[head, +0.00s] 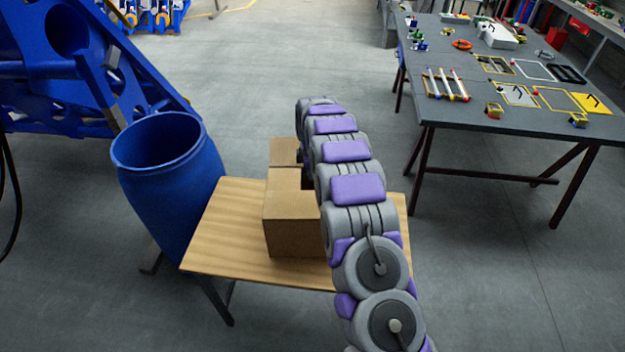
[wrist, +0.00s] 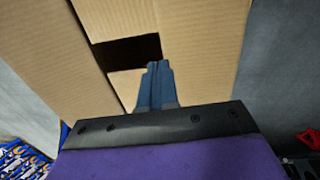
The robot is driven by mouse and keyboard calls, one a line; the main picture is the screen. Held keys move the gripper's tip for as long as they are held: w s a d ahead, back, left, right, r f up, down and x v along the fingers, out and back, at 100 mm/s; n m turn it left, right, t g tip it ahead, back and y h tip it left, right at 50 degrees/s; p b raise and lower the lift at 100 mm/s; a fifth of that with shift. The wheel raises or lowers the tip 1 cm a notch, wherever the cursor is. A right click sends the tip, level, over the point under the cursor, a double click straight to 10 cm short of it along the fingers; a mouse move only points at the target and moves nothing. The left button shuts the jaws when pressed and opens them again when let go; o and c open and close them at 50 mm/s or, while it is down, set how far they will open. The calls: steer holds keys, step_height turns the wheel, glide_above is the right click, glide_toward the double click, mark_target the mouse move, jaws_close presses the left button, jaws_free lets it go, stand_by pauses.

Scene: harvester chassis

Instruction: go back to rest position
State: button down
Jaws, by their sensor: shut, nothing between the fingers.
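My gripper (wrist: 159,66) shows in the wrist view with its two fingers together and nothing between them. It points at a cardboard box (wrist: 203,40) with a dark opening between its flaps. The fingertips appear just in front of that opening; I cannot tell whether they touch the box. In the head view my grey and purple arm stretches out over a small wooden table and hides the gripper. The cardboard box (head: 291,222) stands on that table, partly behind my arm.
A blue barrel (head: 165,190) stands left of the wooden table (head: 225,240). A blue chassis (head: 60,70) is at the upper left. A long grey workbench (head: 450,105) with tools and parts stands at the right. The floor between the tables is clear.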

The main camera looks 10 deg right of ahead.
step_height(320, 180, up, 8)
steer(key=a+r, duration=0.1)
steer(key=a, duration=0.1)
steer(key=s+r+m+g+b, duration=0.1)
steer(key=s+r+m+b, duration=0.15)
steer(key=s, duration=0.65)
steer(key=s+r+m+b, duration=0.2)
steer(key=s+r+m, duration=0.15)
steer(key=s, duration=0.45)
steer(key=s+d+f+m+b, duration=0.1)
steer(key=s+f+m+b, duration=0.1)
steer(key=s, duration=1.1)
steer(key=s+f+m+g+b, duration=0.1)
steer(key=s+m, duration=0.3)
steer(key=s, duration=0.9)
steer(key=s+d+f+m+b, duration=0.1)
steer(key=s+f+m+b, duration=0.1)
steer(key=s, duration=1.1)
steer(key=shift+d+f+m+g+b, duration=0.35)
steer(key=shift+m+b, duration=0.2)
steer(key=shift+m, duration=0.35)
